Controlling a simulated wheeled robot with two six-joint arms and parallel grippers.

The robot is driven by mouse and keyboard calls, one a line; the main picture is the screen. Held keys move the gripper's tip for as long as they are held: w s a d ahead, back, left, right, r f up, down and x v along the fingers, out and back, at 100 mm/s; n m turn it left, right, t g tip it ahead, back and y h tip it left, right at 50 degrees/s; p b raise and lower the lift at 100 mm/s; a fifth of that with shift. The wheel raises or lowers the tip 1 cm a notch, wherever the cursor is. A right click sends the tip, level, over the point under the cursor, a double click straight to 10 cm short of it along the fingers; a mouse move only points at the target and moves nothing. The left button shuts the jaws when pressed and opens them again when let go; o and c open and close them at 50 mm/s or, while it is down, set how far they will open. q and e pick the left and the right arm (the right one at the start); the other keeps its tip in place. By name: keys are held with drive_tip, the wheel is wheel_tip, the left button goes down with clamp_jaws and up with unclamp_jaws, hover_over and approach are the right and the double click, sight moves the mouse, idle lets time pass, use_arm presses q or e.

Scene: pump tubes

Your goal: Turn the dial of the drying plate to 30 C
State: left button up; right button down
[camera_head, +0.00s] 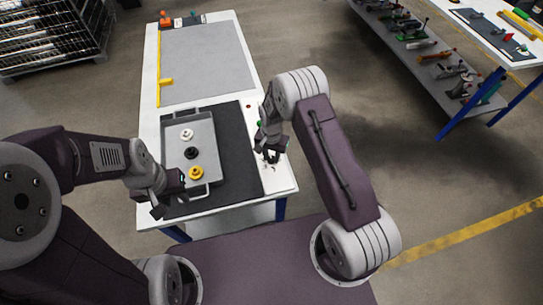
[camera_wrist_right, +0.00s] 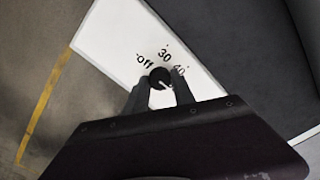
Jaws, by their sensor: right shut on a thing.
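The black round dial (camera_wrist_right: 160,77) sits on a white panel in the right wrist view, with the printed marks "Off", "30" and "40" around its upper side. My right gripper (camera_wrist_right: 158,92) has its two dark fingers on either side of the dial and is shut on it. A small white line shows at the dial's lower right; I cannot tell its setting for sure. In the head view my right gripper (camera_head: 270,150) is over the white strip beside the dark drying plate (camera_head: 233,130), and hides the dial. My left gripper (camera_head: 170,194) is open and empty at the tray's lower left.
A grey tray (camera_head: 207,130) on the dark plate holds a white piece (camera_head: 187,134), a black piece (camera_head: 190,153) and a yellow piece (camera_head: 196,173). A grey mat (camera_head: 205,60) with a yellow bar (camera_head: 166,82) lies further back. A shelf with tools (camera_head: 430,50) stands at right.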

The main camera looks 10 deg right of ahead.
drive_tip(key=shift+n, duration=0.3)
drive_tip(key=n, duration=0.4)
drive_tip(key=shift+n+b, duration=0.3)
drive_tip(key=shift+n, duration=0.1)
drive_tip(key=n, duration=1.2)
drive_tip(key=shift+n+b, duration=0.3)
drive_tip(key=n, duration=0.5)
drive_tip(key=shift+r, duration=0.1)
drive_tip(key=shift+n, duration=0.4)
drive_tip(key=c, duration=1.1)
unclamp_jaws()
drive_tip(key=shift+o, duration=0.2)
